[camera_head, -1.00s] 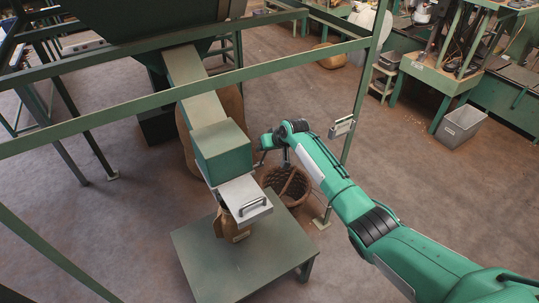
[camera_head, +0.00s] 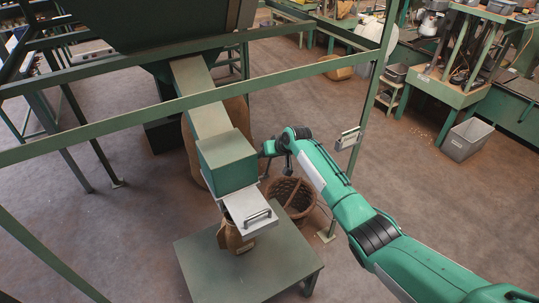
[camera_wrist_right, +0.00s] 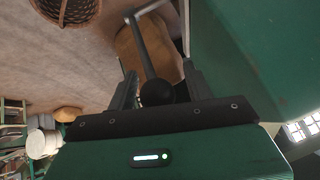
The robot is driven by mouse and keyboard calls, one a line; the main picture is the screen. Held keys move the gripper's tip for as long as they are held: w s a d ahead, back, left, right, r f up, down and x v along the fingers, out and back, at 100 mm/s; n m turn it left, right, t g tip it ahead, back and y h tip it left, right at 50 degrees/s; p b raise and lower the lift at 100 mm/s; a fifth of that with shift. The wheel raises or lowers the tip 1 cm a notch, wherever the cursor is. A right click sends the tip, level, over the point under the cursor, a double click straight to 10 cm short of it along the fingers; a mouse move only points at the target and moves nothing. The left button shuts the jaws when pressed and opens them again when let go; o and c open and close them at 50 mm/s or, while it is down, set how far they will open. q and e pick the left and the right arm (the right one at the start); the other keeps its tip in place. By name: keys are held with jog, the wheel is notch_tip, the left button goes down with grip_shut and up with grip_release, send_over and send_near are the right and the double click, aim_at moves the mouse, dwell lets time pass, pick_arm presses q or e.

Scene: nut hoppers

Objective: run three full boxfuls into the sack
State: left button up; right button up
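The green measuring box (camera_head: 226,162) sits at the lower end of the chute (camera_head: 203,103) from the hopper (camera_head: 160,22). A pale slide plate (camera_head: 240,202) with a handle (camera_head: 257,217) sticks out from under the box's front. A small brown sack (camera_head: 236,240) is below the plate, mostly hidden, above the green table. My right gripper (camera_head: 268,149) is at the right side of the box. In the right wrist view its fingers (camera_wrist_right: 157,82) stand apart on either side of a black ball knob (camera_wrist_right: 157,93) on a lever (camera_wrist_right: 143,48), with gaps showing. My left gripper is out of view.
The green table (camera_head: 245,265) stands under the sack. A wicker basket (camera_head: 300,208) is on the floor right of it. Green frame rails (camera_head: 100,129) cross in front of the chute. A large brown sack (camera_head: 188,155) stands behind. Floor to the right is open up to a grey bin (camera_head: 467,140).

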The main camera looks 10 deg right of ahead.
jog(key=b+v, duration=0.3)
jog(key=v, duration=1)
jog(key=shift+s+r, duration=0.15)
jog(key=shift+r, duration=0.2)
jog(key=shift+d, duration=0.1)
